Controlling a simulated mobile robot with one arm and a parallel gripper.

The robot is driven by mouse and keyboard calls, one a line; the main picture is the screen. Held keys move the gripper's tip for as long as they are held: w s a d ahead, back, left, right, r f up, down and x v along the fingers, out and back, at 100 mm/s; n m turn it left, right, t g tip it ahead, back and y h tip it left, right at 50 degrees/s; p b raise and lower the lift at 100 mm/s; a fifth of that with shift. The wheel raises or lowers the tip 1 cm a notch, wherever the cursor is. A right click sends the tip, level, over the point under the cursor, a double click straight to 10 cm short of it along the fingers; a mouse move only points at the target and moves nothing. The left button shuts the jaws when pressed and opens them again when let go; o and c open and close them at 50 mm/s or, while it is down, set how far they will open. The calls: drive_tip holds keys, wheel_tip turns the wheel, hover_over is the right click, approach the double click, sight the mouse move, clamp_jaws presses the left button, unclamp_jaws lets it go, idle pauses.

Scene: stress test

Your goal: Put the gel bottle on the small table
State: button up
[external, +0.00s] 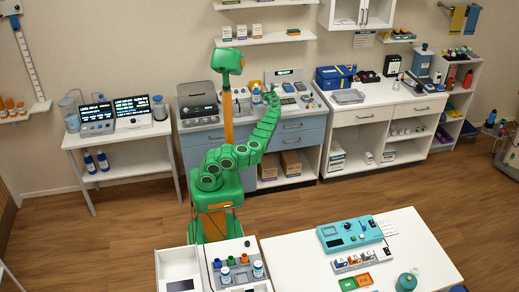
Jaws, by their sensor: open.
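My green arm reaches over the blue-fronted counter (293,136), with my gripper (272,97) at its upper end, above the counter's back part. The gripper is open; it is too small to see whether anything touches it. I cannot tell which item is the gel bottle.
A white table (290,262) in front bears a teal device (349,233) and small trays. A white cabinet (352,115) adjoins the blue counter on the right. Wall shelves (262,40) hang above. The wooden floor (120,235) is clear at left.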

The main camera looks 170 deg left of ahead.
wheel_tip(320, 180, down, 2)
drive_tip(key=shift+f+t, duration=0.15)
drive_tip(key=shift+t, duration=0.85)
drive_tip(key=shift+s+a+f, duration=0.2)
drive_tip(key=shift+s, duration=0.1)
drive_tip(key=shift+x, duration=2.5)
drive_tip(key=shift+c, duration=0.2)
drive_tip(key=shift+a, duration=0.1)
drive_tip(key=c, duration=1.2)
